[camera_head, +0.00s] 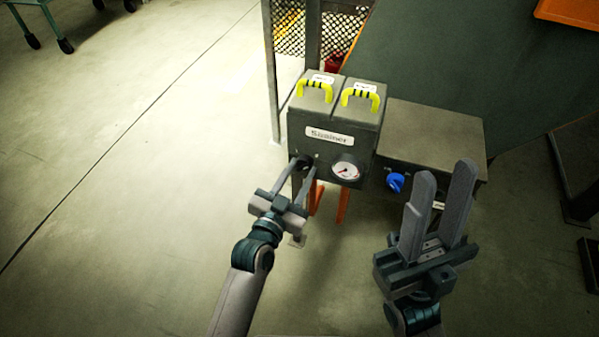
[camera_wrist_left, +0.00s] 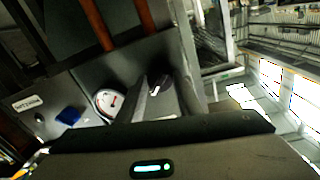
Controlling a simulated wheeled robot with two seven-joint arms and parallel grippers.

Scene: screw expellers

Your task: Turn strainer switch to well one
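The grey strainer box (camera_head: 329,136) stands upright at the centre of the head view, with a white label and two yellow handles on top. Its small black switch (camera_head: 305,162) is on the lower left of the front face. It also shows in the left wrist view (camera_wrist_left: 161,83), with a white mark on it. My left gripper (camera_head: 307,165) has its fingers apart, one on each side of the switch; contact cannot be made out. The writing around the switch is not legible. My right gripper (camera_head: 448,180) is open and empty, in front of the lower box on the right.
A round gauge (camera_head: 345,171) sits just right of the switch, near my left fingers. A lower grey box (camera_head: 435,135) with a blue knob (camera_head: 396,182) adjoins on the right. Orange legs (camera_head: 342,204) stand below.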

